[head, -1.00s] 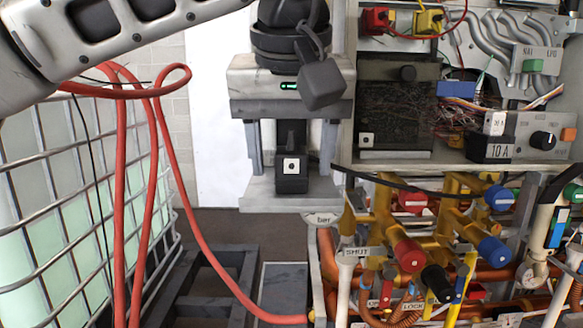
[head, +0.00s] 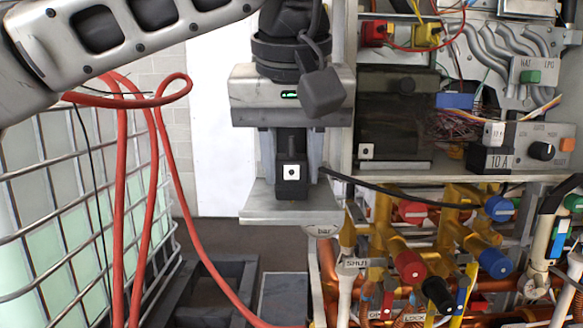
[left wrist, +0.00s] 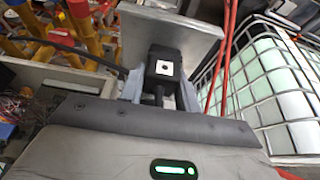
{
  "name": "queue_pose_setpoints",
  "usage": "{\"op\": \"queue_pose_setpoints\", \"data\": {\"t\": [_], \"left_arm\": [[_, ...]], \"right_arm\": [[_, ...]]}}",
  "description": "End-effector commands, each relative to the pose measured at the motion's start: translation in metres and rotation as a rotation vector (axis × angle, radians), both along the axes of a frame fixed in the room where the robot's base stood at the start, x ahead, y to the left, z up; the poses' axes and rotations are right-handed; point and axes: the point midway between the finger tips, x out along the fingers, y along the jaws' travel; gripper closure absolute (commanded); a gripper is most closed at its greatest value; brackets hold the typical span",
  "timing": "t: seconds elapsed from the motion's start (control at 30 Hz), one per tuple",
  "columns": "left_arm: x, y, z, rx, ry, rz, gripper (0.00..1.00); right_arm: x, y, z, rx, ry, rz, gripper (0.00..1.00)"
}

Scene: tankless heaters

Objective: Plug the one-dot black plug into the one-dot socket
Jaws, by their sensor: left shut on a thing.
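The black plug (head: 291,187) bears a white label with one dot. My left gripper (head: 291,160) is shut on it, with a finger on each side, and holds it upright. The plug also shows in the left wrist view (left wrist: 164,68) between the fingers. The plug's lower end is over a grey plate (head: 262,210); I cannot tell whether they touch. A black cable (head: 400,196) runs right from beside the plug. A one-dot label (head: 366,151) is on the lower left of a dark box (head: 397,110) on the cabinet; no socket opening shows clearly. My right gripper is not in view.
Right of the gripper are a switch panel (head: 540,150), wires and colored valve knobs (head: 410,265). At left, a caged tank (head: 60,240) and red hoses (head: 160,200) stand close to my left arm. A white wall area lies behind the gripper.

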Motion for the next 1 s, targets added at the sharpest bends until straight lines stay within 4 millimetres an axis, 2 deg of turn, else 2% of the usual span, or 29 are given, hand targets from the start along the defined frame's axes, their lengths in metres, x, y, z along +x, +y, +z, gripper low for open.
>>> {"op": "queue_pose_setpoints", "data": {"t": [0.17,0.27,0.43,0.7,0.8,1.0], "left_arm": [[0.000,-0.001,0.029,-0.002,-0.001,0.000,0.88],[-0.017,0.009,0.047,-0.002,-0.004,-0.001,0.88],[-0.047,0.026,0.089,-0.002,-0.005,0.000,0.88],[-0.101,0.056,0.114,0.000,-0.005,0.002,0.88],[-0.112,0.061,0.120,0.001,-0.002,0.000,0.88],[-0.123,0.067,0.123,0.001,0.001,0.001,0.88]], "right_arm": [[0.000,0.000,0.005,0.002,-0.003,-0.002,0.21],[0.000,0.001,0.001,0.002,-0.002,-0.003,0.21],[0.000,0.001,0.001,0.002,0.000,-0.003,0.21],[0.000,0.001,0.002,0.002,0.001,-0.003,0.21],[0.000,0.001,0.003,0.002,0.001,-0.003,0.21],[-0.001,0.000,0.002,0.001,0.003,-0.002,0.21]]}}
